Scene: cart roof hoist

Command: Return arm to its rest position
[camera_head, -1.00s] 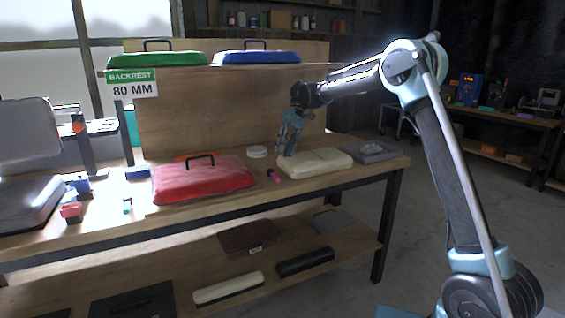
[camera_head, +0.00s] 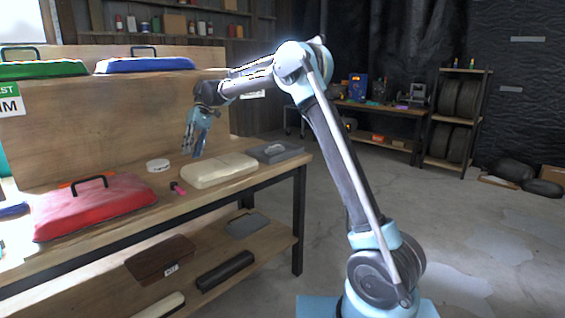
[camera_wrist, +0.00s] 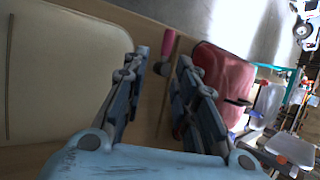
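My gripper (camera_head: 196,152) hangs from my raised arm, pointing down near the back left of a cream cushion (camera_head: 218,169) on the bench. In the wrist view my gripper (camera_wrist: 162,57) has its two fingers spread, with a clear gap and nothing held. The cream cushion (camera_wrist: 55,75) fills the left of that view, beside the fingers. A small pink-handled tool (camera_wrist: 168,45) shows beyond the gap, lying on the bench; it also shows in the head view (camera_head: 177,188).
A red cushion with a black handle (camera_head: 95,205) lies on the bench (camera_head: 135,222). A grey tray (camera_head: 275,152) and a white round item (camera_head: 158,165) are nearby. Green (camera_head: 40,70) and blue (camera_head: 145,65) cushions sit on the upper ledge. Open floor (camera_head: 480,235) lies right.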

